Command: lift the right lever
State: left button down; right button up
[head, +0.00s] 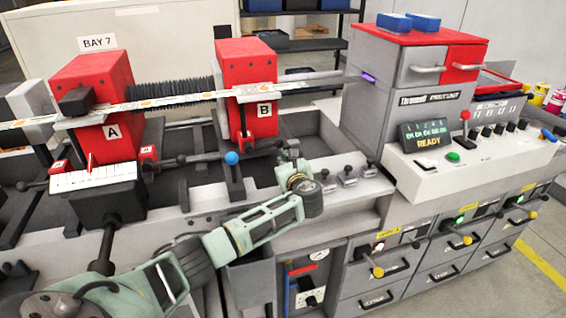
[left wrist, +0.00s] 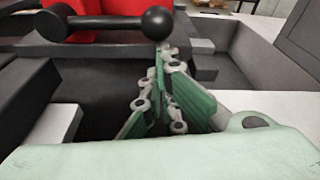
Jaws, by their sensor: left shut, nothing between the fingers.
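My left gripper (head: 288,152) is shut and empty in front of the right red block, marked B (head: 264,108). In the left wrist view its green-padded fingers (left wrist: 168,50) are together, with the tips just below a black ball-ended lever (left wrist: 110,24). I cannot tell whether they touch it. In the head view the black lever (head: 264,146) lies at the base of block B, partly hidden by the gripper. A blue ball knob (head: 232,158) is left of it. Another black lever (head: 181,160) is near block A (head: 108,130). My right gripper is not in view.
A printed label strip (head: 190,97) runs across both blocks. A grey printer unit (head: 400,90) and a white control console (head: 480,150) stand to the right. Small black knobs (head: 347,172) sit on the ledge right of my gripper. Drawers with handles (head: 385,265) are below.

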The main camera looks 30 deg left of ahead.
pick_arm(q)
jog(key=shift+w+d+r+n, duration=0.1)
jog(key=shift+w+r+n, duration=0.05)
jog(key=shift+r+n, duration=0.15)
jog(key=shift+r, duration=0.25)
notch_tip(320, 180, up, 12)
jog(key=s+a+n+t, duration=0.1)
jog(key=n+t, duration=0.2)
jog(key=n, duration=0.8)
jog(key=shift+s+a+n+h, duration=0.3)
jog(key=shift+s+n, duration=0.1)
dwell(0.5)
